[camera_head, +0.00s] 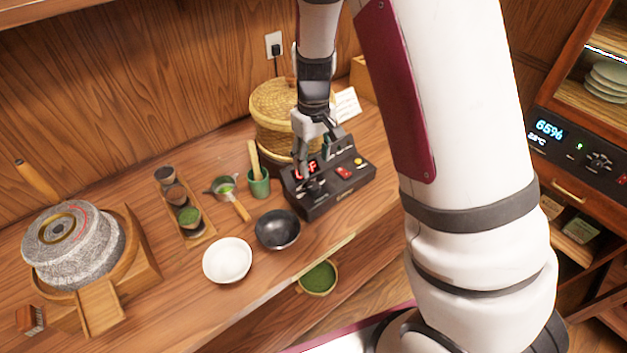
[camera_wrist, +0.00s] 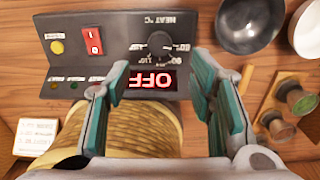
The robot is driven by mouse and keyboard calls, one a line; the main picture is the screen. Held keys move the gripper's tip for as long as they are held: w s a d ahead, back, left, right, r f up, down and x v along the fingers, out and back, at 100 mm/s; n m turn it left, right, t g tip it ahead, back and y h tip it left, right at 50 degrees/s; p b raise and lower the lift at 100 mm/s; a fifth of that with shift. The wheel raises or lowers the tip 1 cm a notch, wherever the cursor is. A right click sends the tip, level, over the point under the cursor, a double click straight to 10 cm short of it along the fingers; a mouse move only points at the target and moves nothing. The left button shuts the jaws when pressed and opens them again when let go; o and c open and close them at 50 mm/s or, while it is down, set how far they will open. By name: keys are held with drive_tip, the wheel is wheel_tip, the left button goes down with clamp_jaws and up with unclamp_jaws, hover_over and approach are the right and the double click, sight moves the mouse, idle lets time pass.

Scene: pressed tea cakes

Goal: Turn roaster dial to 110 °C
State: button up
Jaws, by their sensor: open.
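The roaster control box (camera_head: 345,188) is black and sits near the counter's front edge. In the wrist view the box (camera_wrist: 125,30) appears upside down. Its dark dial (camera_wrist: 160,43) sits under the HEAT °C label with printed marks around it; its exact pointer setting is too small to read. The red display (camera_wrist: 150,80) reads OFF. A red rocker switch (camera_wrist: 92,40) and a yellow button (camera_wrist: 57,46) are beside them. My gripper (camera_wrist: 160,74) is open and empty above the panel, its teal-padded fingers spread apart. The dial shows beyond the gap between them, with no visible contact.
A woven basket (camera_head: 270,108) stands behind the box. A black bowl (camera_head: 278,230), white bowl (camera_head: 228,260) and green cup (camera_head: 260,184) are to its left. A stone mill (camera_head: 70,245) stands farther left. A white card (camera_head: 346,103) is behind the box.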

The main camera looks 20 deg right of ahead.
sight(314, 185)
wheel_tip(314, 185, down, 9)
drive_tip(key=shift+r, duration=0.2)
drive_tip(key=shift+c, duration=0.5)
drive_tip(key=c, duration=1.1)
